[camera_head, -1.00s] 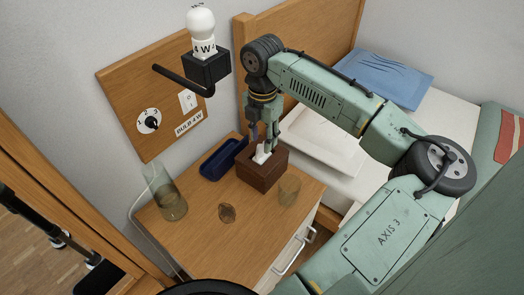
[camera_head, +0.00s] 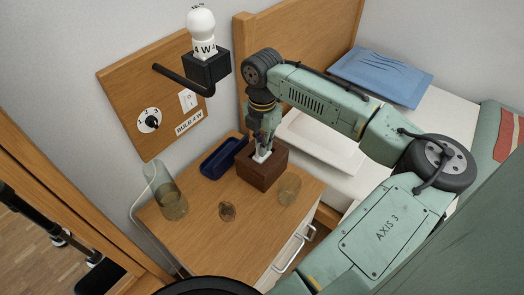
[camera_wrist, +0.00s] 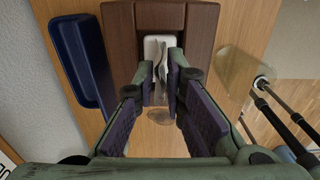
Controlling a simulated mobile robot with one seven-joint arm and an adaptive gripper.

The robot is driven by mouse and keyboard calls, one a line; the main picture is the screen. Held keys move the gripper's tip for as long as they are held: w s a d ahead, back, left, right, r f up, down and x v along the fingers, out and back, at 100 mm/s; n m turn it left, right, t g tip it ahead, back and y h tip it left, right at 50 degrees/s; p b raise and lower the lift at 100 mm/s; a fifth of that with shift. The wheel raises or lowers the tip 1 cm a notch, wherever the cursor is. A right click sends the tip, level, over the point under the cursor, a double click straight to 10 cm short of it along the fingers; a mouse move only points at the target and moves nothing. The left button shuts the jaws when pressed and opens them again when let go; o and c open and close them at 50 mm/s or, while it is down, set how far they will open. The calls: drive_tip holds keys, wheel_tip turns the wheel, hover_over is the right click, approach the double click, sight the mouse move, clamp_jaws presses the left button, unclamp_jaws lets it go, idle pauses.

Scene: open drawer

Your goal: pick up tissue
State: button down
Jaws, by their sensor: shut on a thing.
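A brown tissue box (camera_head: 257,176) stands on the wooden nightstand, with a white tissue (camera_head: 262,155) sticking up from its top opening. My gripper (camera_head: 265,147) is right above the box, pointing down at the tissue. In the wrist view the tissue (camera_wrist: 161,75) stands between the purple-padded fingers of my gripper (camera_wrist: 163,85), which are shut on it near their tips. The lower part of the tissue is still at the box opening. The box (camera_wrist: 120,35) fills the top middle of the wrist view.
A dark blue tray (camera_head: 222,158) lies left of the box. A glass jar (camera_head: 172,204), a small brown round object (camera_head: 227,211) and a clear glass (camera_head: 289,190) stand around it. The lamp arm (camera_head: 180,81) juts from the wall panel. A bed with a blue pillow (camera_head: 382,77) is behind.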

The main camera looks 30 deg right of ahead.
drive_tip(key=shift+r, duration=0.2)
drive_tip(key=shift+r, duration=0.2)
drive_tip(key=r, duration=0.1)
drive_tip(key=s+r+b, duration=0.1)
drive_tip(key=shift+r, duration=0.3)
drive_tip(key=s+r+b, duration=0.1)
drive_tip(key=s+b, duration=0.1)
drive_tip(key=s, duration=1.3)
drive_tip(key=shift+d+r, duration=0.25)
drive_tip(key=shift+r, duration=0.1)
drive_tip(key=c, duration=2.2)
unclamp_jaws()
clamp_jaws()
